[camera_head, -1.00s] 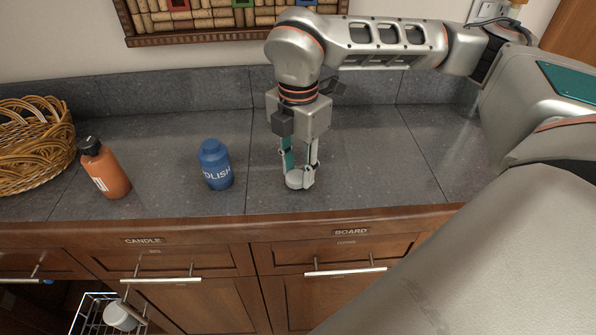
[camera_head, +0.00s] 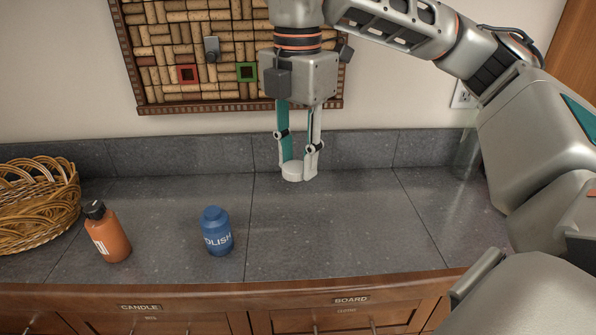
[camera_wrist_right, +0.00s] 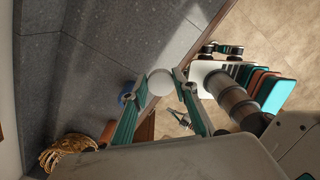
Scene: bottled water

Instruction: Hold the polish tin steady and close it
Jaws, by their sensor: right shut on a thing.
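The polish tin (camera_head: 217,232) is a blue bottle-shaped container with a narrower blue top and white lettering, upright on the grey counter, left of centre. My right gripper (camera_head: 299,172) points down and is shut on a white round lid (camera_head: 291,171). It holds the lid above the counter, up and to the right of the tin and apart from it. In the right wrist view the lid (camera_wrist_right: 160,82) sits between the fingertips, and the blue tin (camera_wrist_right: 126,97) is partly hidden behind a finger. My left gripper is not in view.
An orange bottle (camera_head: 108,236) with a black cap stands left of the tin. A wicker basket (camera_head: 36,205) is at the far left. The grey counter (camera_head: 345,235) is clear to the right of the tin. A cork board (camera_head: 195,45) hangs on the wall behind.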

